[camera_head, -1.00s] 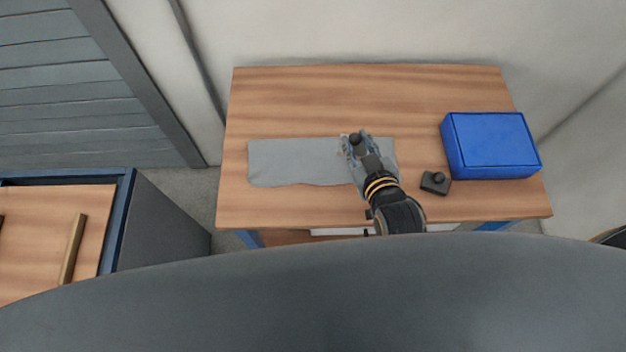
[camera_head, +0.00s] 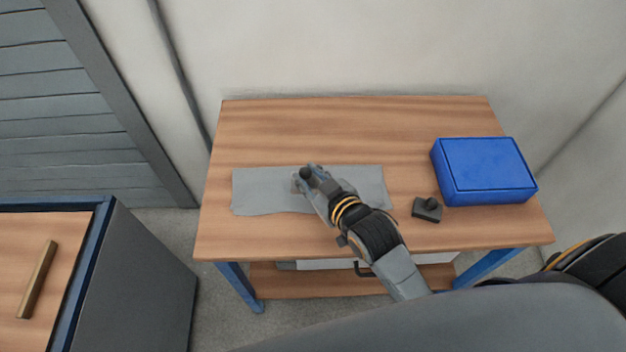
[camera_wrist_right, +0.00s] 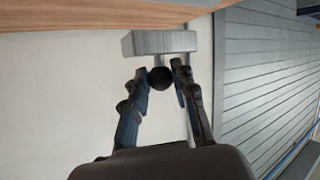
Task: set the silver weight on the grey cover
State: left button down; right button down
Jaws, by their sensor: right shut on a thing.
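The silver weight (camera_wrist_right: 158,42) is a block with a round black knob (camera_wrist_right: 161,78). My right gripper (camera_head: 308,176) is shut on the knob; it also shows in the right wrist view (camera_wrist_right: 161,76). In the head view the gripper hides most of the weight. The grey cover (camera_head: 258,190) lies flat on the wooden table, with a wavy front edge. The weight is over the middle of the cover; I cannot tell whether it touches it. My left gripper is not in view.
A dark weight with a knob (camera_head: 427,210) stands on the table (camera_head: 350,125), right of the cover. A blue box (camera_head: 483,172) is behind it. The back of the table is clear. Another bench with a wooden bar (camera_head: 38,280) stands at the left.

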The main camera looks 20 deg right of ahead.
aim_at(313, 181)
jog(key=w+f, duration=0.1)
jog(key=w+d+f, duration=0.1)
jog(key=f, duration=0.1)
jog(key=w+d+f, duration=0.1)
jog(key=f, duration=0.1)
jog(key=shift+w, duration=0.4)
jog(key=f, duration=0.3)
jog(key=shift+w+d, duration=0.2)
jog(key=shift+f, duration=0.35)
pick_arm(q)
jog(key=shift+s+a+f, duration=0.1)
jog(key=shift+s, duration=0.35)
